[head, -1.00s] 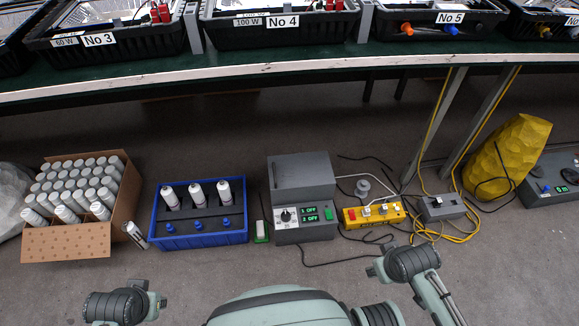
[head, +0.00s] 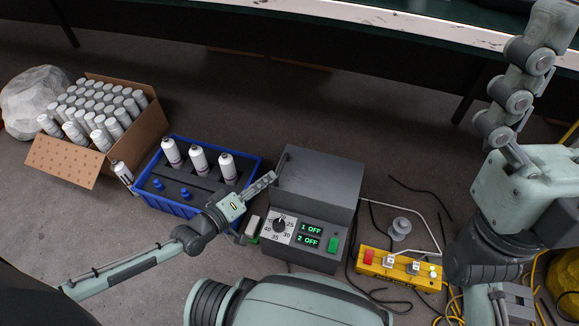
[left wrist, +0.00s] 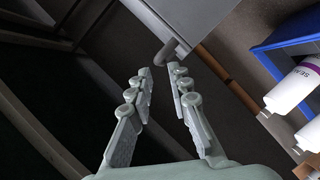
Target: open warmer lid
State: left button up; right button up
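The warmer is a grey box (head: 298,244) with a dial and two green displays reading OFF. Its lid (head: 320,180) is down. My left gripper (head: 268,181) is at the lid's left edge in the head view. In the left wrist view the left gripper (left wrist: 162,72) is open, its fingers apart, with a dark rounded handle end (left wrist: 170,52) on the lid's edge (left wrist: 195,20) at the fingertips. I cannot tell whether they touch it. My right arm (head: 530,190) stands large at the right; its gripper's opening cannot be made out.
A blue crate (head: 176,205) with white bottles stands close on the left, partly behind my left gripper. A yellow switch box (head: 400,270) and cables lie right of the warmer. A table edge (head: 370,14) runs behind.

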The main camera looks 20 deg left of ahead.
aim_at(282, 165)
pick_arm(q)
jog(key=b+x, duration=0.2)
jog(key=x, duration=0.5)
jog(key=shift+w, duration=0.4)
grip_shut()
